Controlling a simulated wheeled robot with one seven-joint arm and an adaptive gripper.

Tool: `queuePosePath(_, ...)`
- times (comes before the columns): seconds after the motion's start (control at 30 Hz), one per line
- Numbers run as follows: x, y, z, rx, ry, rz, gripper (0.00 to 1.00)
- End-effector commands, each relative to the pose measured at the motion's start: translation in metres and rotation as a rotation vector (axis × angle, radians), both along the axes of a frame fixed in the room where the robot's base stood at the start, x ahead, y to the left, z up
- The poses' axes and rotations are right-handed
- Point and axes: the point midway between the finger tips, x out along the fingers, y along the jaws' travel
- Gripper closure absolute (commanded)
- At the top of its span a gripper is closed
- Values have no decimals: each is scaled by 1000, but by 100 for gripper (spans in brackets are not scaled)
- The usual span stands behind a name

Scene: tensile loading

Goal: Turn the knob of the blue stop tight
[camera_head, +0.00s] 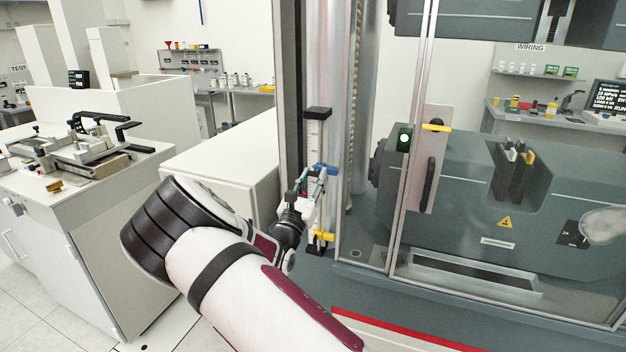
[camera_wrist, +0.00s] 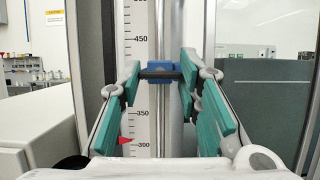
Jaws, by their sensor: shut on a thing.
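The blue stop (camera_head: 332,170) sits on a vertical rod beside the scale at the front of the test frame. In the wrist view the blue stop (camera_wrist: 160,64) is straight ahead, with its dark knob (camera_wrist: 160,75) facing me. My gripper (camera_wrist: 161,77) has its teal finger pads on either side of that knob, shut on it. My gripper also shows in the head view (camera_head: 322,172), reaching up to the stop from below left. The fingertips hide the knob's ends, and how tight it is cannot be seen.
A white scale (camera_wrist: 139,110) with a red pointer (camera_wrist: 126,141) runs beside the rod. A yellow stop (camera_head: 325,236) sits lower down. The glazed guard door (camera_head: 430,180) stands just right. A white cabinet (camera_head: 225,165) and a bench with a clamp fixture (camera_head: 75,150) are left.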

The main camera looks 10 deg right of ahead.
Motion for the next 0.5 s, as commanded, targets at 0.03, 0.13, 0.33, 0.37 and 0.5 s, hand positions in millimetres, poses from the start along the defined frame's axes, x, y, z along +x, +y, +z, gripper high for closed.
queuePosePath(0.03, 0, 0, 0, 7, -5, -1, 97)
queuePosePath(0.13, 0, 0, 0, 32, -23, 0, 97)
queuePosePath(0.33, 1, 1, 1, 125, -91, -1, 97)
queuePosePath(0.37, 1, 1, 1, 145, -106, 0, 97)
queuePosePath(0.5, 1, 1, 1, 245, -178, 0, 97)
